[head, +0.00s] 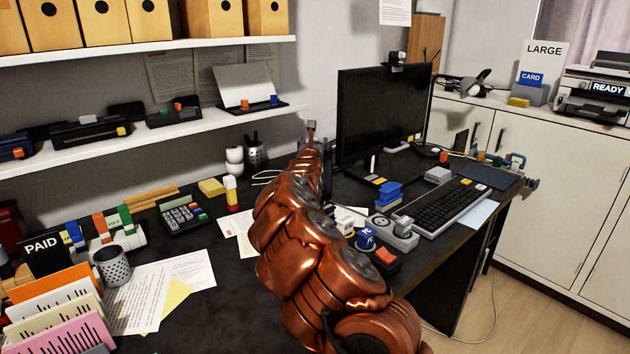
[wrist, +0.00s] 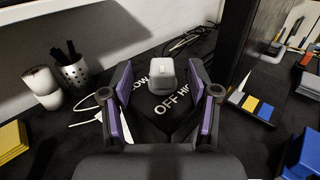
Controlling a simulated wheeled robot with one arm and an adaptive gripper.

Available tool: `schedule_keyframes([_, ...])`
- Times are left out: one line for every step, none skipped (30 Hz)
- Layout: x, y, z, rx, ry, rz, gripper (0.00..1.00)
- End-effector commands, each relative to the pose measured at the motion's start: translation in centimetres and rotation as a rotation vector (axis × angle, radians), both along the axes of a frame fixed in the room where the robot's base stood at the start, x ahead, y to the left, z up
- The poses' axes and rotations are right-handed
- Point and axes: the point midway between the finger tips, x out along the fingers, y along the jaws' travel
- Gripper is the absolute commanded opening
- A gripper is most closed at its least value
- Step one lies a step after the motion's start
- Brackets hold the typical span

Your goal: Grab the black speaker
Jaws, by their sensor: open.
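A black box, which looks like the speaker (wrist: 176,104), stands on the dark desk in the middle of the wrist view. Its face carries white lettering, with "OFF" readable and "LOW" and "HIGH" partly covered, and a pale grey knob (wrist: 161,80). My gripper (wrist: 160,92) is open, with one purple-padded finger on each side of the box. I cannot tell whether either finger touches it. In the head view my copper arm reaches away over the desk and hides most of the gripper and the box.
A monitor (head: 383,115) stands close on the right. A perforated pen cup (wrist: 73,72) and a white cup (wrist: 43,88) stand to the left, with white cables nearby. A shelf (head: 150,130) runs above the desk.

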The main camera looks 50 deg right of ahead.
Motion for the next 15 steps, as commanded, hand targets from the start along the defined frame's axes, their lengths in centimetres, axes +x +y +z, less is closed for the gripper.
schedule_keyframes([0.2,-0.2,-0.1,0.005,-0.002,0.001,0.60])
schedule_keyframes([0.3,-0.3,-0.1,0.006,-0.001,0.001,0.60])
schedule_keyframes([0.4,-0.5,-0.2,0.007,-0.002,0.001,0.60])
schedule_keyframes([0.5,-0.6,-0.2,0.008,-0.002,0.000,0.60])
schedule_keyframes([0.6,-0.7,-0.2,0.007,-0.001,0.000,0.60])
schedule_keyframes([0.7,-0.9,-0.2,0.006,0.000,-0.001,0.60])
schedule_keyframes([0.7,-1.0,-0.2,0.006,-0.001,-0.002,0.60])
schedule_keyframes([0.7,-1.1,-0.2,0.005,0.000,-0.003,0.60])
schedule_keyframes([0.7,-1.2,-0.2,0.004,0.000,-0.003,0.60])
schedule_keyframes([0.7,-1.2,-0.2,0.004,0.000,-0.004,0.60])
schedule_keyframes([0.7,-1.2,-0.2,0.004,0.000,-0.004,0.60])
schedule_keyframes([0.7,-1.3,-0.2,0.003,0.001,-0.004,0.60])
schedule_keyframes([0.7,-1.3,-0.2,0.002,0.002,-0.004,0.60])
schedule_keyframes([0.7,-1.3,-0.2,0.002,0.002,-0.004,0.60])
schedule_keyframes([0.7,-1.3,-0.2,0.002,0.003,-0.004,0.60])
